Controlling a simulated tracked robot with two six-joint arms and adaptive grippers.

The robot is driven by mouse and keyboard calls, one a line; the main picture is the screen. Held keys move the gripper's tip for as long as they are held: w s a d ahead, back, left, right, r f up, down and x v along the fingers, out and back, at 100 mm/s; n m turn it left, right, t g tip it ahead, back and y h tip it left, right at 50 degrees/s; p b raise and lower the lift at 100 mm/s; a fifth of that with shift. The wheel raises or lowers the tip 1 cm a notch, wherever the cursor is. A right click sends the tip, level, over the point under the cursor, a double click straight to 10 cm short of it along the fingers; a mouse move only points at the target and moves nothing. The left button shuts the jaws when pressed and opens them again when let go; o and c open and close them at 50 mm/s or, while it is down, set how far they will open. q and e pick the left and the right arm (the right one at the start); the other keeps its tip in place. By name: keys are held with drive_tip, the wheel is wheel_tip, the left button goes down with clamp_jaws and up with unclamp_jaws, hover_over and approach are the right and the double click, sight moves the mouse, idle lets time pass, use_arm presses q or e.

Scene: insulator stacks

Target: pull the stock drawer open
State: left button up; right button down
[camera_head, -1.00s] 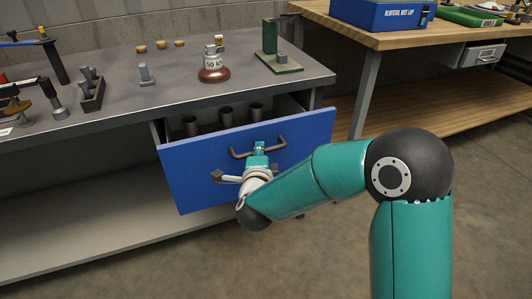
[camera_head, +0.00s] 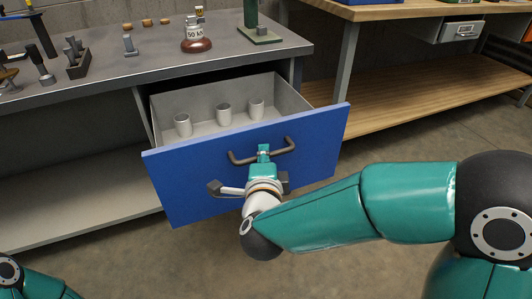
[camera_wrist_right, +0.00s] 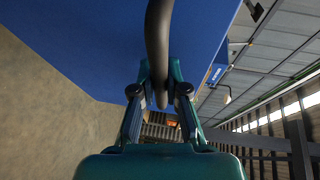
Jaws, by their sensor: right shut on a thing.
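The stock drawer (camera_head: 200,180) has a blue front and a grey inside, and it stands well out from under the metal bench top. A dark bar handle (camera_head: 284,150) runs across its front. My right gripper (camera_head: 264,150) is shut on the handle, near the middle of the bar. In the right wrist view the handle (camera_wrist_right: 158,40) passes between the two fingers of the right gripper (camera_wrist_right: 160,92). Part of my left arm shows at the bottom left of the head view, but its gripper is out of view.
Three light grey cups (camera_head: 223,114) stand inside the drawer. A wooden bench (camera_head: 400,90) stands at the right. The floor before the drawer is clear.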

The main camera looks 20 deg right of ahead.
drive_tip(key=shift+s+d+f, duration=0.1)
drive_tip(key=shift+s+f, duration=0.05)
drive_tip(key=shift+f, duration=0.05)
drive_tip(key=c, duration=1.2)
unclamp_jaws()
drive_tip(key=shift+r, duration=0.1)
drive_tip(key=v, duration=1.1)
drive_tip(key=shift+s+a+r, duration=0.1)
drive_tip(key=shift+s+a, duration=0.15)
drive_tip(key=shift+s, duration=0.1)
